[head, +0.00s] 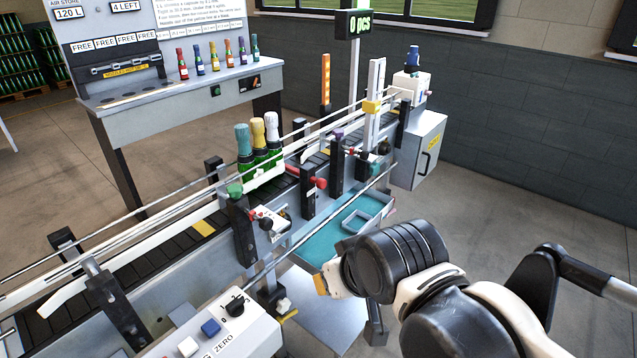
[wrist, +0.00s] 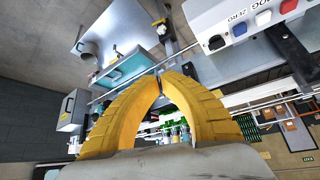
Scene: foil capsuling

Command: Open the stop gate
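The conveyor (head: 203,228) runs diagonally through the head view, with several posts and coloured knobs along its near side. A red knob (head: 320,183) and a green knob (head: 235,190) sit on dark posts. I cannot tell which part is the stop gate.
A control box (head: 215,333) with a black dial and blue button is at the near left. A teal tray (head: 325,245) sits below the conveyor, left of my wrist. A bench (head: 180,105) with small bottles stands behind. Floor at right is clear.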

